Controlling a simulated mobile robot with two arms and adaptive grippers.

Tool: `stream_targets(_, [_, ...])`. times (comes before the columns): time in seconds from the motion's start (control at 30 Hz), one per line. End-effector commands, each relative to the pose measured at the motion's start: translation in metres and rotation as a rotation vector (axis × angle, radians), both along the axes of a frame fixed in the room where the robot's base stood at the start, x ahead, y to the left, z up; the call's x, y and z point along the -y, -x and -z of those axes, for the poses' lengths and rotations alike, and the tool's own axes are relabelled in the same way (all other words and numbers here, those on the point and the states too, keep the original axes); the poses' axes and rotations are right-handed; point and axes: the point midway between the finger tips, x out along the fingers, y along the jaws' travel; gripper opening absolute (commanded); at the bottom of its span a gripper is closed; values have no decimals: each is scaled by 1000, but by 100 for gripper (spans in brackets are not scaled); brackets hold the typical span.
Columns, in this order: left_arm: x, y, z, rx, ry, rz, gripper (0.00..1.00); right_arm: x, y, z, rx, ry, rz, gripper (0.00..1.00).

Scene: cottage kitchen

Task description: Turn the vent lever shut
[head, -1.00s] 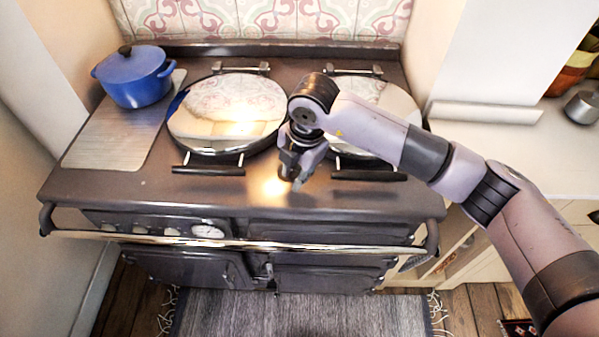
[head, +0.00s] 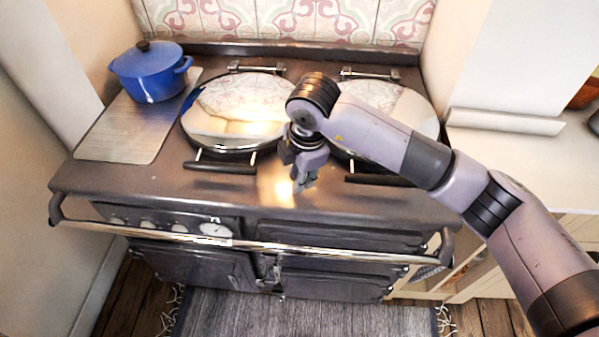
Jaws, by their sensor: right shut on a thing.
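My right gripper (head: 303,183) points down at the front of the dark range cooker (head: 230,186), between its two round lids. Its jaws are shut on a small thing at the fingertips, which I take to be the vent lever. The lever itself is hidden by the fingers, so I cannot see its angle. My left gripper is not in view.
The left lid (head: 235,112) and right lid (head: 395,108) are down. A blue pot (head: 150,78) stands on a metal plate (head: 125,135) at the left. A rail (head: 200,238) crosses the cooker's front. A pale counter (head: 520,160) lies to the right.

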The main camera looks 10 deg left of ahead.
Motion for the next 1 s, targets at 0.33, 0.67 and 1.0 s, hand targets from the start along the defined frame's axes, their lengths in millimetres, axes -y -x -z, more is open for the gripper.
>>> stream_targets(0.33, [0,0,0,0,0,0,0,2,1,4,-7,9,3,39])
stream_targets(0.67, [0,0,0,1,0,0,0,1,1,1,-3,3,0,42])
stream_targets(1.0, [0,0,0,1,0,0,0,5,7,-46,2,1,-2,42])
